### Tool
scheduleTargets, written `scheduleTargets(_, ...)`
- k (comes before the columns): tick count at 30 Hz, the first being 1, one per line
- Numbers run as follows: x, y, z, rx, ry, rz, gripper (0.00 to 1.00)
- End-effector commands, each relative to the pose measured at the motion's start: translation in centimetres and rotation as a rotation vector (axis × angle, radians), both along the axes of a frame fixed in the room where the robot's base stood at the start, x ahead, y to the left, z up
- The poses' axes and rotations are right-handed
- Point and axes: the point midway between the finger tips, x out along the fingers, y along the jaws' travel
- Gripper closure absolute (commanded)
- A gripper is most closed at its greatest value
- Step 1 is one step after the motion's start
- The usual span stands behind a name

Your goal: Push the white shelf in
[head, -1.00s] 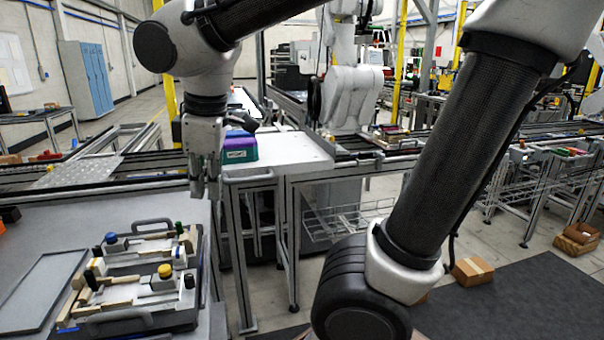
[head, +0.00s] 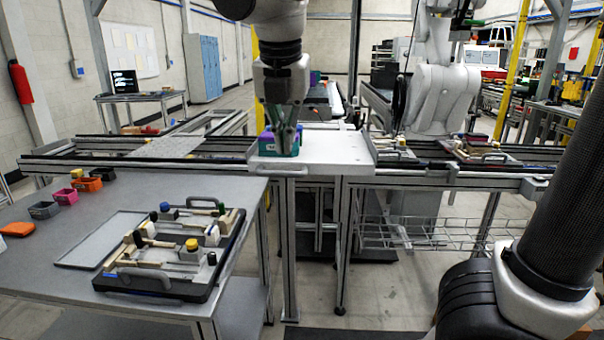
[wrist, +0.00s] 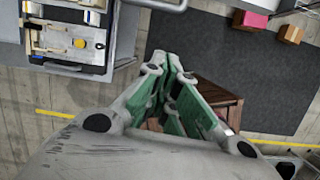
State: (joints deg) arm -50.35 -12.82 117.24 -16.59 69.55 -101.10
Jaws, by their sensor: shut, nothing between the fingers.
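The white shelf (head: 335,144) is a flat white board with a handle (head: 283,171) on its front edge, at the middle of the head view. It sits on the metal frame between the rails. My gripper (head: 284,148) is shut and empty, pointing down, in front of or above the left part of the shelf. I cannot tell whether it touches the shelf. In the wrist view my gripper (wrist: 172,62) has its fingertips together above the floor, and a grey handle bar (wrist: 160,4) shows at the top edge.
A teal and purple box (head: 268,141) stands on the shelf, partly behind my gripper. A grey table (head: 75,235) at left holds a fixture pallet (head: 225,245) and small bins. A wire basket (head: 430,238) hangs below right. A second robot arm (head: 440,95) stands behind.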

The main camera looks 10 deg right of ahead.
Motion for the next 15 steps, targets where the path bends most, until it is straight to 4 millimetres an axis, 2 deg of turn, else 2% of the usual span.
scheduleTargets(8,0.1,-0.2,-0.9,-0.038,0.014,0.106,1.00)
scheduleTargets(11,0.5,-0.4,-2.2,-0.037,0.015,0.105,1.00)
scheduleTargets(15,1.3,-0.7,-5.0,-0.038,0.017,0.103,1.00)
